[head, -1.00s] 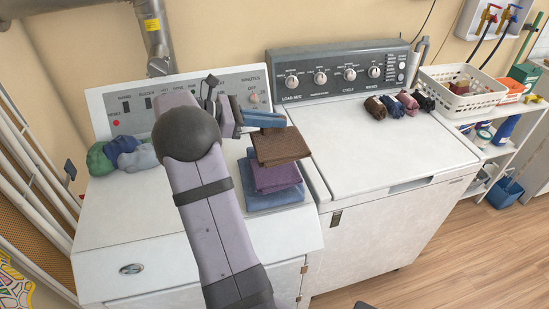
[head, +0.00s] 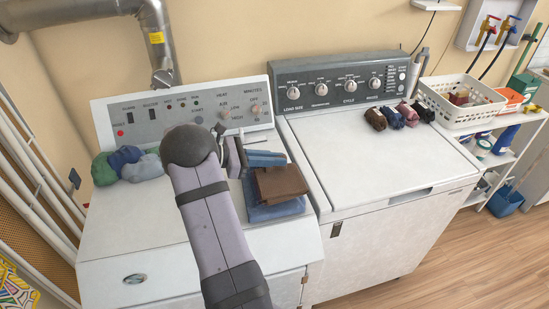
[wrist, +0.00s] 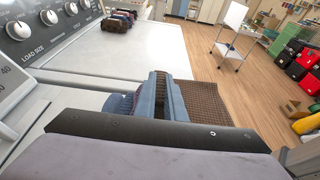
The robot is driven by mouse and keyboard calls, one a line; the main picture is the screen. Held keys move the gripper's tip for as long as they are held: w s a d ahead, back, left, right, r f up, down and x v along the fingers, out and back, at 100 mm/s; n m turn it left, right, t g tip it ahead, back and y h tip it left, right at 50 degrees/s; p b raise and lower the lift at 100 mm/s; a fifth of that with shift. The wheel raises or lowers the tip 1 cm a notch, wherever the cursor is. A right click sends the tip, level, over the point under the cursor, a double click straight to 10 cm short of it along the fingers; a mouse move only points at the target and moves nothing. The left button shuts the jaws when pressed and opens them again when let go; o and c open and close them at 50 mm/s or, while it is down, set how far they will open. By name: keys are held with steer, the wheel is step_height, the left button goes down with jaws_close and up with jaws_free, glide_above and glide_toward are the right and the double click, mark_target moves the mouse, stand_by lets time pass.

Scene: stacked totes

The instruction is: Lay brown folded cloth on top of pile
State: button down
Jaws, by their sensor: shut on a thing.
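The brown folded cloth (head: 280,183) is at the tips of my gripper (head: 265,160), whose blue fingers are shut on its edge. The cloth also shows in the wrist view (wrist: 212,102), to the right of the fingers (wrist: 160,95). It is over the pile on the left machine, slightly turned relative to it. The pile's blue folded cloth (head: 275,210) shows below it. The purple folded cloth is mostly hidden in the head view. I cannot tell whether the brown cloth touches the pile.
The pile stands on the white left machine (head: 150,235), near its right edge. Crumpled green and blue cloths (head: 125,165) lie at the back left. Several rolled cloths (head: 400,115) and a white basket (head: 460,115) are on the right. The right machine's lid (head: 375,160) is mostly clear.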

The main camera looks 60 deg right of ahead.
steer(key=shift+f, duration=0.2)
steer(key=shift+f, duration=0.15)
steer(key=shift+f, duration=0.15)
steer(key=c, duration=1.8)
jaws_free()
steer(key=shift+a, duration=0.1)
steer(key=shift+c, duration=0.2)
